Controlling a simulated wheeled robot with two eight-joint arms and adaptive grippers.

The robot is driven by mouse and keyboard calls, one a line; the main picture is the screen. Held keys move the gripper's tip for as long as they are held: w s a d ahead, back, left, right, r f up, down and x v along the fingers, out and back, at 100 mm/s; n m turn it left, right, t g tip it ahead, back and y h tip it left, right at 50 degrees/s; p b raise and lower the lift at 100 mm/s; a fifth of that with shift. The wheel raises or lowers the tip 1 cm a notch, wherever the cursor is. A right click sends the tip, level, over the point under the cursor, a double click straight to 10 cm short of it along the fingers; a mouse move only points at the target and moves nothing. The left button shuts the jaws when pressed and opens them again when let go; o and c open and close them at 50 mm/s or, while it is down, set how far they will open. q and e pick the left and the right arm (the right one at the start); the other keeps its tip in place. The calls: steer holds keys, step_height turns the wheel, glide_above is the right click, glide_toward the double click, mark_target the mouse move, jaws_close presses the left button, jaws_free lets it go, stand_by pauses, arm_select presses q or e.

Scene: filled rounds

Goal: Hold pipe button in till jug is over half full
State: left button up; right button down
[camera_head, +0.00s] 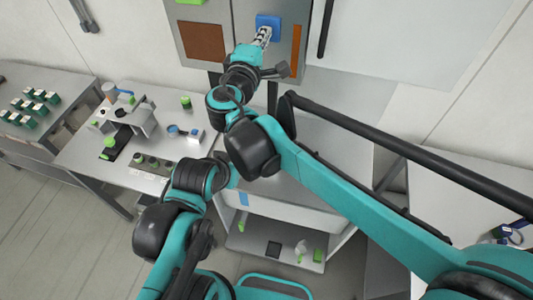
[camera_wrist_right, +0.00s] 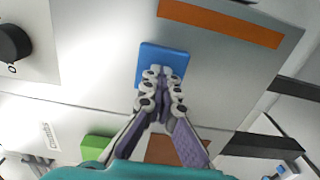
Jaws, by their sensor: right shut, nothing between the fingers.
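A blue square button (camera_head: 268,20) is on the grey panel at the top of the head view. It also shows in the wrist view (camera_wrist_right: 163,55), partly behind my fingertips. My right gripper (camera_head: 264,35) is shut and empty, its fingertips over the lower part of the blue square. In the wrist view the fingers (camera_wrist_right: 163,72) meet in front of it. I cannot tell whether they touch it or whether it is pressed in. My left arm is low in the head view, but its gripper does not show. I cannot make out a jug or a pipe outlet.
The panel (camera_head: 213,65) also has a brown square (camera_head: 203,41), an orange strip (camera_wrist_right: 222,23) and a green block (camera_wrist_right: 97,149). A bench (camera_head: 80,156) with small devices stands at left. A lower shelf (camera_head: 255,247) holds small items. A dark bar stands right of the panel.

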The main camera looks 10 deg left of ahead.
stand_by(0.3)
steer(key=s, duration=0.7)
steer(key=shift+s+a, duration=0.2)
steer(key=shift+s, duration=0.1)
stand_by(0.4)
